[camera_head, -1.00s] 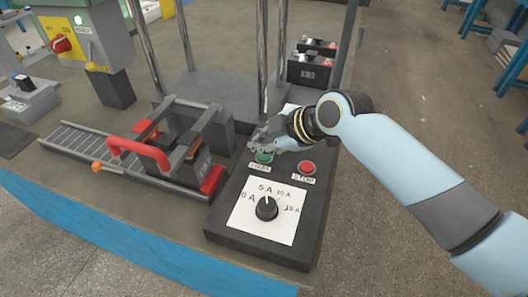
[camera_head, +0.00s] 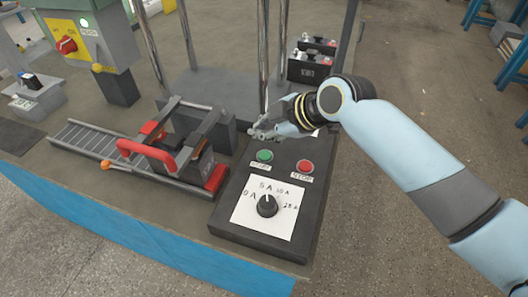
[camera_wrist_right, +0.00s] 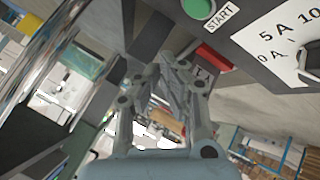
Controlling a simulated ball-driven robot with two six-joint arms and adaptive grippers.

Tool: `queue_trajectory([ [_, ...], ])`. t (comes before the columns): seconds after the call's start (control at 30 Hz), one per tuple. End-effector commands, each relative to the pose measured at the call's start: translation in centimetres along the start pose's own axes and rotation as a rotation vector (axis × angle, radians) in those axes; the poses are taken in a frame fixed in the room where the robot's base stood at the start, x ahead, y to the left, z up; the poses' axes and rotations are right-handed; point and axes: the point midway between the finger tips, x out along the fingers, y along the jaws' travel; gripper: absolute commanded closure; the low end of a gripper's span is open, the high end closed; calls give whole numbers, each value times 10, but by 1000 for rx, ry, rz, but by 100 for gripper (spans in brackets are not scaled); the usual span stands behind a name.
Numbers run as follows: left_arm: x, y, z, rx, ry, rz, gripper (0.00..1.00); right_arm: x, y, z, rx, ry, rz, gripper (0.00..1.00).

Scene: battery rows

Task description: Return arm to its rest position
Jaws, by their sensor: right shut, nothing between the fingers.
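My right gripper (camera_head: 260,132) is shut and empty, held above the back edge of the black control box (camera_head: 262,247). It is just behind the green START button (camera_head: 265,155) and apart from it. The red STOP button (camera_head: 305,166) is to the right. In the right wrist view the closed fingers (camera_wrist_right: 172,75) show at the centre, with the green button (camera_wrist_right: 198,8) above them. The dial (camera_head: 267,206) on the box points near 5 A. My left gripper is not in view.
A battery (camera_head: 187,160) with a red-handled clamp (camera_head: 147,156) sits on the roller track (camera_head: 90,138). Metal posts (camera_head: 189,40) rise behind the gripper. Two batteries (camera_head: 310,68) stand at the back. Open floor (camera_head: 410,60) lies to the right.

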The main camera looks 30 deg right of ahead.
Motion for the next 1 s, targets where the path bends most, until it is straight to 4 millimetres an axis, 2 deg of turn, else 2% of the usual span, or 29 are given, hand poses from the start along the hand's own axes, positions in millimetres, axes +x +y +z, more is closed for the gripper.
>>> queue_trajectory([
  [0.23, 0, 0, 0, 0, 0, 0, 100, -1, -1, 0, 3, -1, -1, 100],
  [0.37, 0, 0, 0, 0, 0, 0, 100, -15, -17, 4, 76, -36, -31, 100],
  [0.6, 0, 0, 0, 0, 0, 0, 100, -89, -74, 23, 438, -250, -92, 100],
  [0.8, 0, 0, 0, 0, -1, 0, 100, -143, -99, 36, 685, -405, -59, 100],
  [1.0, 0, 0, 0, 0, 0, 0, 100, -189, -116, 45, 886, -525, 5, 100],
])
